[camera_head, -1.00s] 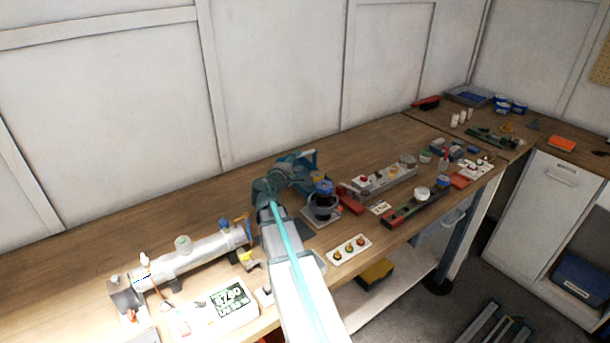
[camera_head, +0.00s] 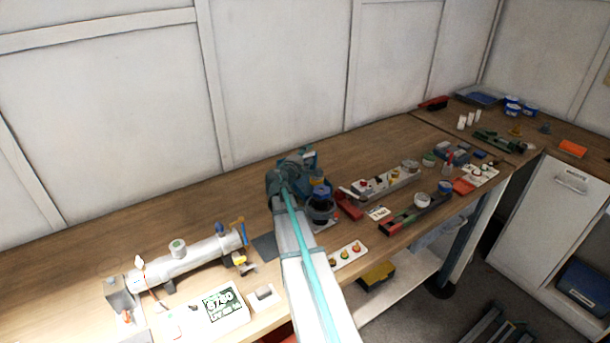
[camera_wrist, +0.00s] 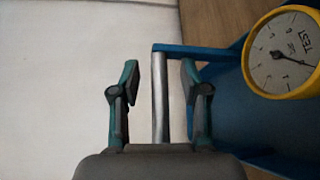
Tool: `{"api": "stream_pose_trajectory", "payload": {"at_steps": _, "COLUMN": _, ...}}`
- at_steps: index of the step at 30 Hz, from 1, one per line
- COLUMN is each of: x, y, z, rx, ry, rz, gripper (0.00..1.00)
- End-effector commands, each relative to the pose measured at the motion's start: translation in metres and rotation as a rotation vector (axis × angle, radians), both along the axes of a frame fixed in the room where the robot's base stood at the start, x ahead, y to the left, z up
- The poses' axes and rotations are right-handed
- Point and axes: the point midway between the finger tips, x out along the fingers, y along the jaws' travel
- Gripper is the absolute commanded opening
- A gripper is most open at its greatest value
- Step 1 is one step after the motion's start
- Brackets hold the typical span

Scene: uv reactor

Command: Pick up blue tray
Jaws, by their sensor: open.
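My gripper (camera_wrist: 160,85) is open in the wrist view. A bare metal bar (camera_wrist: 160,105) appears between its two fingers, attached to a blue frame or tray-like body (camera_wrist: 220,100) with a yellow-rimmed gauge (camera_wrist: 285,52) marked TEST. I cannot tell how near the bar is in depth. In the head view the arm's end is over the bench, and a blue frame (camera_head: 309,160) shows just behind it, partly hidden by my arm. A separate flat blue tray (camera_head: 478,96) lies at the far right back corner of the bench.
A dark pot with a blue top (camera_head: 320,200) stands right beside my arm. A white plate with several buttons (camera_head: 348,255) and a metal cylinder (camera_head: 190,258) are on the bench. White wall panels stand close behind; the bench behind the cylinder is clear.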

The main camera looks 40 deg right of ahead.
Motion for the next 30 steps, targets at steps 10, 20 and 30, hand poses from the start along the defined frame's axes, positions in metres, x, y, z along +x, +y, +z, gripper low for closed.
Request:
{"api": "stream_pose_trajectory", "payload": {"at_steps": 10, "x": -0.0003, "y": 0.0004, "z": 0.0, "rx": 0.0, "ry": 0.0, "rz": 0.0, "gripper": 0.06}}
{"api": "stream_pose_trajectory", "payload": {"at_steps": 20, "x": -0.0004, "y": 0.0005, "z": 0.0, "rx": 0.0, "ry": 0.0, "rz": 0.0, "gripper": 0.0}}
{"api": "stream_pose_trajectory", "payload": {"at_steps": 30, "x": -0.0004, "y": 0.0004, "z": 0.003, "rx": -0.002, "ry": -0.001, "rz": 0.0, "gripper": 0.0}}
